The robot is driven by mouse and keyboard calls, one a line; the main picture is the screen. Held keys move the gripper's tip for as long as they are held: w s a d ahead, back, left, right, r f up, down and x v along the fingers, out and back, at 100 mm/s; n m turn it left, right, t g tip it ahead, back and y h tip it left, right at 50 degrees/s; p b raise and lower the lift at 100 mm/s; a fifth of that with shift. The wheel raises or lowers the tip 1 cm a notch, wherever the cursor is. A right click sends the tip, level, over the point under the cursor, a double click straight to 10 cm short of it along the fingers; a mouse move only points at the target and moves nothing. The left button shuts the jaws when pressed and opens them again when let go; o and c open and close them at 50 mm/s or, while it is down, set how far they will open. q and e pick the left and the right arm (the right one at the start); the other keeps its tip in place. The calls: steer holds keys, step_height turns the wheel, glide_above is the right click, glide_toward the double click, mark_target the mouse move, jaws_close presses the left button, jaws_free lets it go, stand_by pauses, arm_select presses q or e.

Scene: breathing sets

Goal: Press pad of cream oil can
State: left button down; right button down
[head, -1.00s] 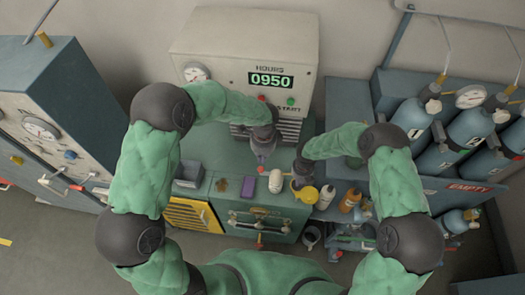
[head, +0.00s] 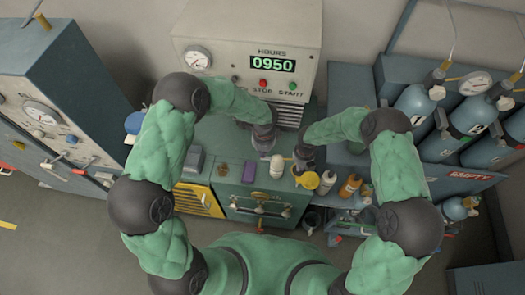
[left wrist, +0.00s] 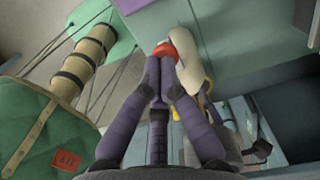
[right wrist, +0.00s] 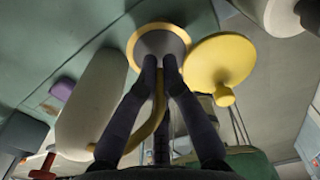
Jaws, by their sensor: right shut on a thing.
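The cream oil can (head: 276,166) stands on the green cabinet top between my two grippers. In the left wrist view the cream body (left wrist: 186,62) has a red pad (left wrist: 165,49) beside it. My left gripper (left wrist: 163,62) looks shut, its fingertips at the red pad; whether they touch is unclear. In the head view the left gripper (head: 266,154) hides the pad. My right gripper (right wrist: 163,62) is shut on a grey vessel with a yellow rim (right wrist: 134,52) and a yellow handle. The cream can (right wrist: 95,105) stands beside it, to the left.
A purple block (head: 249,169), a brown piece (head: 223,169) and a grey box (head: 193,158) lie left of the can. A yellow lid-like disc (right wrist: 220,60) is close right of the vessel. A cream container (head: 327,179) and an orange bottle (head: 350,186) stand further right.

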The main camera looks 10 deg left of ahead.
arm_select(q)
step_height(320, 180, down, 2)
steer(key=shift+s, duration=0.1)
steer(key=shift+s+f, duration=0.1)
steer(key=shift+s, duration=0.05)
arm_select(e)
steer(key=shift+s, duration=0.1)
arm_select(q)
steer(key=shift+s, duration=0.1)
step_height(320, 180, up, 15)
steer(key=w, duration=0.1)
steer(key=shift+d+f, duration=0.2)
steer(key=shift+d, duration=0.05)
steer(key=shift+w, duration=0.1)
stand_by(0.7)
arm_select(e)
jaws_free()
stand_by(0.4)
steer(key=shift+r, duration=0.1)
